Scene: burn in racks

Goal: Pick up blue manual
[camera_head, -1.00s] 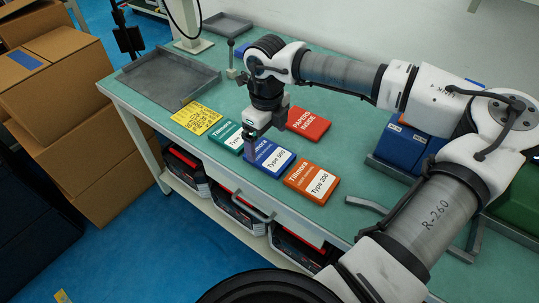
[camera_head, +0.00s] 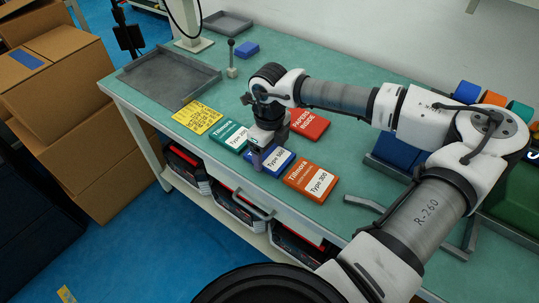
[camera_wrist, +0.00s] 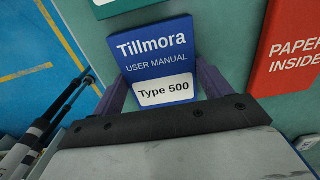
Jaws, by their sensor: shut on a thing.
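The blue manual (camera_head: 281,160) lies on the green bench top between a teal manual (camera_head: 228,134) and an orange manual (camera_head: 312,181). In the wrist view the blue manual (camera_wrist: 158,60) reads "Tillmora User Manual Type 500". My gripper (camera_head: 260,158) points down over the blue manual and hides part of it. In the wrist view my gripper's purple fingers (camera_wrist: 163,88) stand at the manual's left and right edges, shut on it. I cannot tell whether it is clear of the bench.
A red "Papers Inside" folder (camera_head: 309,125) lies close behind the blue manual. A yellow sheet (camera_head: 197,117) and an empty grey tray (camera_head: 198,90) are to the left. A small lever post (camera_head: 231,62) stands behind. Blue bins (camera_head: 398,150) are at right.

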